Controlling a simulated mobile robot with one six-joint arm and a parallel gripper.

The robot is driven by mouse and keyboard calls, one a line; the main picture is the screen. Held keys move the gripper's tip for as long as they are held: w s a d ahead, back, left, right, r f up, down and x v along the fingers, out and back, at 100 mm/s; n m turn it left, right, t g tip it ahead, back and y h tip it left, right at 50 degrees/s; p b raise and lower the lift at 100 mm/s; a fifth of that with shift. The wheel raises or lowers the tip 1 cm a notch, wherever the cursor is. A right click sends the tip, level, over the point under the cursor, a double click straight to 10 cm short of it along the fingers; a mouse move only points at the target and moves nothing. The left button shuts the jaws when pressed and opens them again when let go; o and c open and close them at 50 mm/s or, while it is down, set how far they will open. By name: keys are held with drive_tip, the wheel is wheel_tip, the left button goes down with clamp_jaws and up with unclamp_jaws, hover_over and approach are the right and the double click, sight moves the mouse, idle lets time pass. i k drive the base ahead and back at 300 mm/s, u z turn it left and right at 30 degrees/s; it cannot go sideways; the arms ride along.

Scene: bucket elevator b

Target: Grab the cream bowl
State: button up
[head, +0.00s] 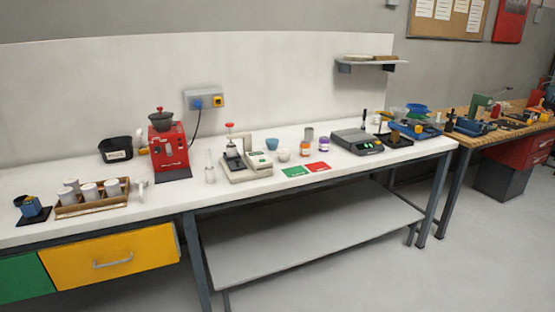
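A small pale cream bowl (284,155) stands upright on the white bench top, around the middle of the head view. A light blue cup (272,144) stands just behind it to the left. The bowl looks empty, but it is too small to be sure. A green card (295,172) lies in front of it. My gripper and arm are not in view.
A white balance-like device (246,166) stands left of the bowl. Orange (305,149) and purple (324,145) jars and a dark scale (357,142) stand to its right. A red machine (170,150) is farther left. The bench's front edge is clear; grey floor (480,260) is open.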

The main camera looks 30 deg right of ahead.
sight(283, 155)
drive_tip(key=z, duration=0.1)
drive_tip(key=i, duration=0.9)
